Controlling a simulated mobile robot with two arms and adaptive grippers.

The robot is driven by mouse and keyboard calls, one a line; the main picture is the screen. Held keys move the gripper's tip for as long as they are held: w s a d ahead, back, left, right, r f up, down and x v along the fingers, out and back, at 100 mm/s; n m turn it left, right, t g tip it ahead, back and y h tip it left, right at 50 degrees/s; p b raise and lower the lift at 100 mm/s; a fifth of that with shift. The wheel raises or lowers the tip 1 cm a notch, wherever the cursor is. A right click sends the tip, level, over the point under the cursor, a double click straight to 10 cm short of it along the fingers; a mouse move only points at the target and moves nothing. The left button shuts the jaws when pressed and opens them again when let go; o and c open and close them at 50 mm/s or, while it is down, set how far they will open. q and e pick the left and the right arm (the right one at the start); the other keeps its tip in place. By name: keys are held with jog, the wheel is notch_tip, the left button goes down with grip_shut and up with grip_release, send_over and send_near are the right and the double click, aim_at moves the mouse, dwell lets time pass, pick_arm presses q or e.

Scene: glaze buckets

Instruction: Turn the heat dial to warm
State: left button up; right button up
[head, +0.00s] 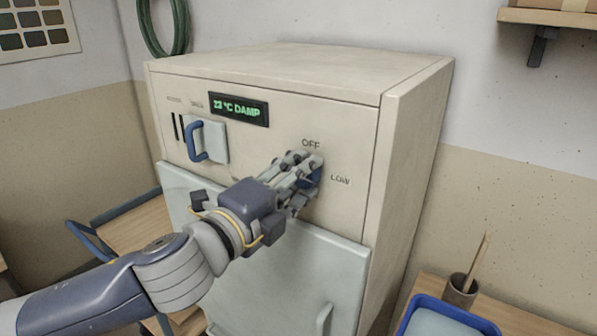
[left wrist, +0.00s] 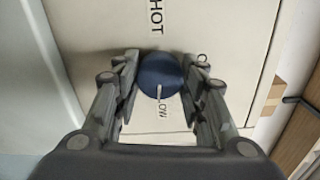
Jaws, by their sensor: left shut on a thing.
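The heat dial (head: 314,178) is a round blue knob on the front of a cream cabinet (head: 300,75), partly hidden behind my fingers in the head view. The left wrist view shows the dial (left wrist: 160,72) with a white pointer mark directed at the LOW label (left wrist: 162,110). The HOT label (left wrist: 156,18) is on the opposite side. In the head view, the OFF label (head: 311,145) is above the dial and LOW is to its right. No WARM label is visible. My left gripper (head: 303,170) is shut on the dial, with fingers on both sides. My right gripper is not in view.
A display (head: 239,110) reads "23 °C DAMP". A blue handle (head: 193,142) is left of the dial. The lower door (head: 290,270) lies below my arm. A blue tray (head: 470,318) and a cup with a brush (head: 461,290) stand at right.

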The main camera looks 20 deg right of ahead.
pick_arm(q)
jog(key=shift+m+p, duration=2.1)
jog(key=shift+m, duration=6)
jog(key=o, duration=1.1)
jog(key=v, duration=1.2)
